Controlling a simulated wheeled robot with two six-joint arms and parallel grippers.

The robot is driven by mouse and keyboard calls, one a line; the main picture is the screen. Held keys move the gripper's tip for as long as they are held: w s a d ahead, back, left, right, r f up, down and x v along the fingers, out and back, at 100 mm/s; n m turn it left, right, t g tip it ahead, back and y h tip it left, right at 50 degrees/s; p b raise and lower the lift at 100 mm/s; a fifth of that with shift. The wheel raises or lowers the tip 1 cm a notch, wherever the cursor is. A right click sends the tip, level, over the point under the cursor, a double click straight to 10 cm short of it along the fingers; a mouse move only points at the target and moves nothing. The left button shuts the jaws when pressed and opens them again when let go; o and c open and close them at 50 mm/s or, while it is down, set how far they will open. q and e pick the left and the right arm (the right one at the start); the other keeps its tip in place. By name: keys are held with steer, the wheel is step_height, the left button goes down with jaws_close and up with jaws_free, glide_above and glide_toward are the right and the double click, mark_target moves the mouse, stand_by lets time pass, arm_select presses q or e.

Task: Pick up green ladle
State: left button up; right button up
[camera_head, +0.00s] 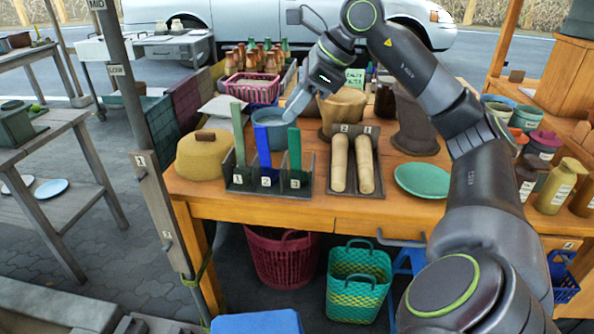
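A dark rack (268,187) with slots marked 1, 2 and 3 stands near the front edge of the wooden table. A dull green upright piece (238,132) is in slot 1, a blue one (263,132) in slot 2 and a brighter green one (294,150) in slot 3. No ladle bowl shows, so I cannot tell whether a green piece is the ladle. My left gripper is not in view.
Two tan rollers (366,165) lie in a tray right of the rack. A green plate (422,180) is further right. Behind are a grey-blue bucket (270,128) and a brown clay pot (343,108). A yellow domed object (203,157) stands left of the rack.

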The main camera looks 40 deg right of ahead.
steer(key=s+d+r+m+h, duration=0.1)
steer(key=s+d+r+h, duration=0.2)
steer(key=d, duration=0.3)
steer(key=b, duration=0.1)
glide_above(297, 152)
steer(key=s, duration=0.2)
step_height(297, 152, down, 11)
steer(key=shift+g, duration=0.3)
steer(key=x, duration=0.5)
steer(key=shift+d, duration=0.2)
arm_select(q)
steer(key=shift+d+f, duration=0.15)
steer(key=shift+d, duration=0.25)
arm_select(e)
steer(key=shift+s+r, duration=0.1)
jaws_close()
